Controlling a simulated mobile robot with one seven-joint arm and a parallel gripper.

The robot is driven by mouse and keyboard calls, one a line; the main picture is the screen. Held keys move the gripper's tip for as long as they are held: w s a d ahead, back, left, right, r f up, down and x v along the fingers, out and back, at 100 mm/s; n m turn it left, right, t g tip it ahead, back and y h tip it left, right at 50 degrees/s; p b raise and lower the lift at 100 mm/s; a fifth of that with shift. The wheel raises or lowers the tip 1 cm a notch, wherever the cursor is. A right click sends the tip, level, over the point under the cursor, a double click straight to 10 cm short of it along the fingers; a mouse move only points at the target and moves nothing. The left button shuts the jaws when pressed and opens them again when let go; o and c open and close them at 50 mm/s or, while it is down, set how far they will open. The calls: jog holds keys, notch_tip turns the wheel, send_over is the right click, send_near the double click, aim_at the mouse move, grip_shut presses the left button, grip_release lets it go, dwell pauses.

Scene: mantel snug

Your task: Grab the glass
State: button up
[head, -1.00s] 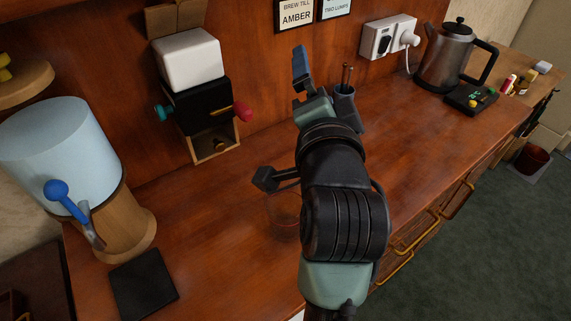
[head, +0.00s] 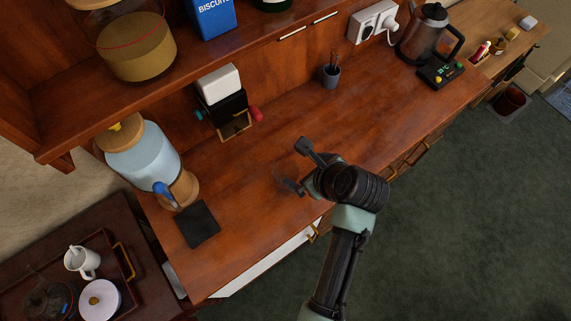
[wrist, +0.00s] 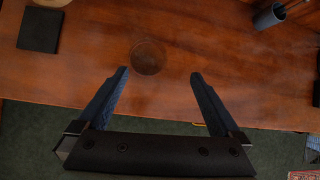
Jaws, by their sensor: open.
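The glass (wrist: 148,56) shows in the wrist view as a clear, faint round shape on the wooden counter. It lies just beyond my fingertips, a little left of the middle of the gap. In the head view the glass (head: 281,176) is barely visible, beside my lower finger and partly hidden by it. My gripper (head: 297,167) is open and empty over the counter near its front edge. In the wrist view both fingers of my gripper (wrist: 159,75) are spread wide, with only counter between them.
A dark mat (head: 198,224) and a blue water dispenser (head: 142,153) stand to the left. A small grey cup with sticks (head: 331,75) and a kettle (head: 424,33) stand toward the back right. A shelf (head: 75,95) overhangs the back left. The counter around the glass is clear.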

jog(key=s+m, duration=0.1)
jog(key=s, duration=0.1)
jog(key=p, duration=0.1)
send_near(280, 173)
jog(key=shift+g, duration=0.3)
jog(key=x, duration=0.5)
jog(key=shift+w, duration=0.25)
jog(key=c, duration=1.5)
jog(key=shift+r, duration=0.15)
